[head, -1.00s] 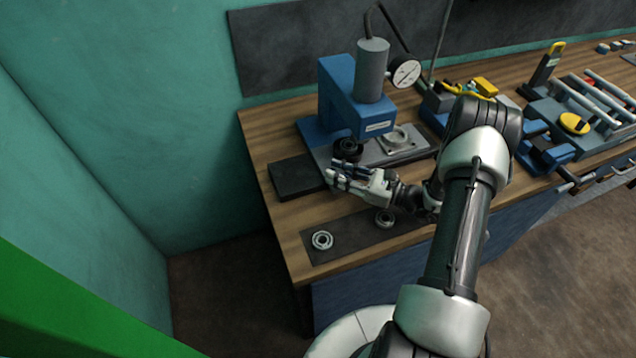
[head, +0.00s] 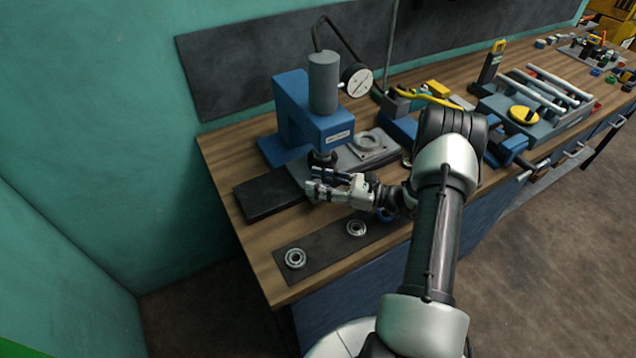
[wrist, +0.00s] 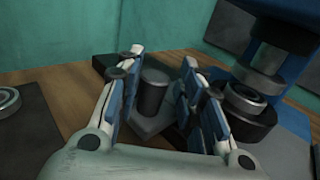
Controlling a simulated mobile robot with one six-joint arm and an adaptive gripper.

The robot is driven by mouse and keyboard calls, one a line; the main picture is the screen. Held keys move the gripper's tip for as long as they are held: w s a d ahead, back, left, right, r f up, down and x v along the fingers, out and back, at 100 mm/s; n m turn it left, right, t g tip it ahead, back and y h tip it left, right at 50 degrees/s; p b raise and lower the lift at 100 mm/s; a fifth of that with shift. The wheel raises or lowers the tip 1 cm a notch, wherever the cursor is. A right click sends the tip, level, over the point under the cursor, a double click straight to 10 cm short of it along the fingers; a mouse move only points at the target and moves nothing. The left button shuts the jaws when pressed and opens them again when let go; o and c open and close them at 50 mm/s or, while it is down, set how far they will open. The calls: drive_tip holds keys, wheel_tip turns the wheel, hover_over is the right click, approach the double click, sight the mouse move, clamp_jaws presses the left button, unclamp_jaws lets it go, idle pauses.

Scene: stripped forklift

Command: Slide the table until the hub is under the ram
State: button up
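The blue press (head: 290,108) stands at the back left of the bench with its grey ram cylinder (head: 323,82) upright. The grey table (head: 342,158) lies at its foot. A flanged grey ring (head: 367,143) sits on it, right of the ram. In the wrist view, a bright ring on a dark round part, perhaps the hub (wrist: 252,128), is close below the ram (wrist: 262,68); exact alignment is unclear. My gripper (head: 315,183) is in front of the press. In the wrist view its open fingers stand either side of a grey upright post (wrist: 153,90).
A dark slab (head: 265,199) lies left of the table. Two bearings (head: 295,258) rest on a dark mat (head: 320,255) at the front edge. A dial gauge (head: 357,82) hangs beside the ram. A blue vise and tool tray (head: 560,118) fill the right side.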

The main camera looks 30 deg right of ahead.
drive_tip(key=shift+o, duration=0.6)
drive_tip(key=shift+a, duration=0.15)
drive_tip(key=v, duration=1.2)
